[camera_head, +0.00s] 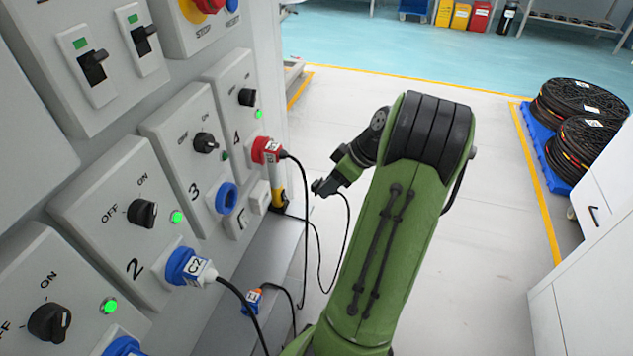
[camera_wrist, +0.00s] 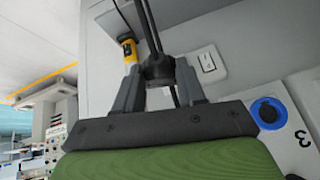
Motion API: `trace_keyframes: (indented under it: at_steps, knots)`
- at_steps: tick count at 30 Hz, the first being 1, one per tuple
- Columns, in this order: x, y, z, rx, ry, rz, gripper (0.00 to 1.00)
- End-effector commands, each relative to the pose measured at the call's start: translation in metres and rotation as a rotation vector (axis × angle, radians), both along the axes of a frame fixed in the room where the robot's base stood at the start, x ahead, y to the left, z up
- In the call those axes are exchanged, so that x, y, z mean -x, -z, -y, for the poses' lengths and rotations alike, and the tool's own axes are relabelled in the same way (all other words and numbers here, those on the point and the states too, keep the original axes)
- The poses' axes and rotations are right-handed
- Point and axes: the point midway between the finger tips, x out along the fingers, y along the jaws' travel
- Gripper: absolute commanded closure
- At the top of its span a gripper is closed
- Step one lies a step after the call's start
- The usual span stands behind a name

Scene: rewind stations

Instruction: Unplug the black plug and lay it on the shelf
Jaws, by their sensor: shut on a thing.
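My gripper (camera_head: 320,187) is shut on the black plug (camera_wrist: 158,70), which sits between the two fingers in the wrist view. In the head view the plug is small and hard to make out from the dark gripper. It is held in the air, to the right of the panels and apart from them. A black cable (camera_head: 348,225) hangs from it toward the grey shelf. The shelf (camera_head: 240,262) is the grey ledge running along the foot of the panels. A white outlet (camera_head: 258,197) with an empty-looking face also shows in the wrist view (camera_wrist: 207,62).
A red plug (camera_head: 266,150) is in panel 4 and a blue plug C2 (camera_head: 188,267) in panel 2. Panel 3's blue socket (camera_head: 226,197) is empty. A blue-and-orange plug (camera_head: 252,301) lies on the shelf. A yellow-and-black thing (camera_head: 278,193) stands beside the panels.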

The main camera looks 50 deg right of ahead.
Motion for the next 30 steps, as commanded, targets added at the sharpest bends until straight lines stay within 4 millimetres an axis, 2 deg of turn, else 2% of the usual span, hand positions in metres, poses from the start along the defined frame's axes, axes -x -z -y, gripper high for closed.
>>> trace_keyframes:
  at_steps: [5, 6, 12, 30]
  knots:
    - [0.0, 0.001, 0.0, -0.001, -0.001, 0.0, 1.0]
    - [0.0, 0.001, 0.0, -0.001, -0.001, 0.0, 0.65]
    - [0.0, 0.001, 0.0, -0.001, -0.001, 0.0, 0.96]
    - [0.01, 0.001, 0.004, 0.0, 0.001, -0.001, 0.97]
